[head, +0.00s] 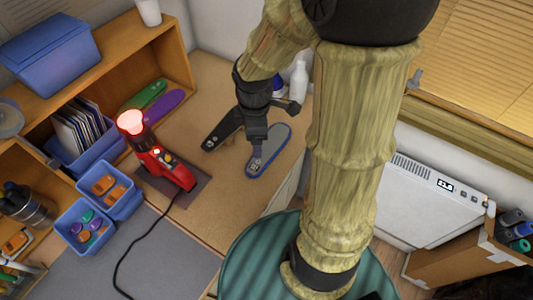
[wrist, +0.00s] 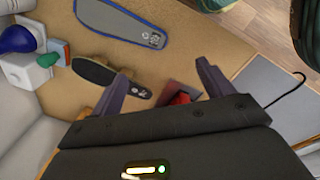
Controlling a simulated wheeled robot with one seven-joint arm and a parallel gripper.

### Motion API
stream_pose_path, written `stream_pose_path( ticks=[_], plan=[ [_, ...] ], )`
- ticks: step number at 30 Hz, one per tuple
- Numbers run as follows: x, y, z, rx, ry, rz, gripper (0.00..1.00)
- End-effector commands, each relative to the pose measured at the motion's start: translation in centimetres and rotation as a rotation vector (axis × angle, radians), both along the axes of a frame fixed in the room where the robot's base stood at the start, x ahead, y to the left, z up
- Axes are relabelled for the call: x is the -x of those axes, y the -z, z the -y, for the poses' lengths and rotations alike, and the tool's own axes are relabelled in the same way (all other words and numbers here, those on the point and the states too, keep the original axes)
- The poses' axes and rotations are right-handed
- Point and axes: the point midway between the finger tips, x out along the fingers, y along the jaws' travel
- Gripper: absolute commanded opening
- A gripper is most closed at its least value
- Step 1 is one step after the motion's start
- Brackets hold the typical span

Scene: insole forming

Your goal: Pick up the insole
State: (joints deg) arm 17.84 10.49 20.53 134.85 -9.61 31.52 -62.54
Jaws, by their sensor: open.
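A grey insole with a blue rim (head: 280,137) lies flat on the tan worktop in the head view. It also shows at the top of the wrist view (wrist: 118,20). A dark insole (head: 222,130) lies to its left, and in the wrist view (wrist: 95,72) it lies near the left finger. My gripper (wrist: 163,68) is open, with nothing between its fingers.
A red heating tool (head: 158,160) with a glowing top stands to the left on a dark mat. A green insole (head: 146,96) and a purple insole (head: 164,106) lie by the wooden shelf (head: 172,52). Blue bins (head: 84,247) stand at the left.

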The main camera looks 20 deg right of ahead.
Motion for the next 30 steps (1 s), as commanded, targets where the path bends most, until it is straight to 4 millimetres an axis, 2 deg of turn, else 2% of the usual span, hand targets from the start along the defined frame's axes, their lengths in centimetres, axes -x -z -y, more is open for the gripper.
stream_pose_path(
  ticks=[1,6,12,17,25,30],
  plan=[
    [-0.5,0.9,0.1,0.004,-0.108,-0.015,0.8],
    [-2.0,2.1,0.3,0.015,-0.509,-0.054,0.8],
    [-3.3,2.8,0.6,0.016,-0.874,-0.075,0.8],
    [-3.6,2.8,0.7,0.016,-0.974,-0.078,0.8],
    [-3.6,2.8,0.7,0.016,-0.976,-0.078,0.8],
    [-3.6,4.1,0.6,0.014,-0.975,-0.079,0.8]
  ],
)
